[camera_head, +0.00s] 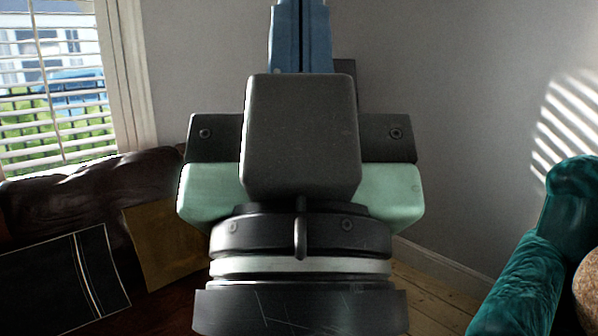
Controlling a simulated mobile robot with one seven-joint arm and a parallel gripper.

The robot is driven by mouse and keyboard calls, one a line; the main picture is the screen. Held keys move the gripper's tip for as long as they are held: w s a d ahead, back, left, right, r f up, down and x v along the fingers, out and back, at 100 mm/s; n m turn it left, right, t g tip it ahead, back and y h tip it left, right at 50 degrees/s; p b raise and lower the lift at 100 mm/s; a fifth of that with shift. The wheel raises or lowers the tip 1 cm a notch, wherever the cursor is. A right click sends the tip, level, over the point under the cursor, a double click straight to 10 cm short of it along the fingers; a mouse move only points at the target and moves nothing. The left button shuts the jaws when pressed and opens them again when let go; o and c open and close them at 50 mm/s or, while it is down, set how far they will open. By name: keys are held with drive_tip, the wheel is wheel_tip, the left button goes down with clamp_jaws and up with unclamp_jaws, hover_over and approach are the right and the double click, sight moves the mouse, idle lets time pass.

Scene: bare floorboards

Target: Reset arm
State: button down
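My gripper (300,40) stands in the middle of the head view, seen from behind and pointing up and away. Its two blue fingers lie side by side with only a thin dark line between them, so it looks shut. The fingertips are cut off by the top edge of the picture. No held thing shows. The pale green and black hand and wrist below fill the centre and hide what is behind them.
A dark brown leather sofa (90,190) with a black striped cushion (60,280) and a brown cushion (160,245) is at left, below a blinded window (55,80). A teal armchair (525,280) is at right. Bare floorboards (430,290) show between.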

wheel_tip(320, 180, up, 29)
drive_tip(key=p, duration=2.6)
drive_tip(key=shift+p, duration=0.3)
drive_tip(key=shift+a, duration=0.1)
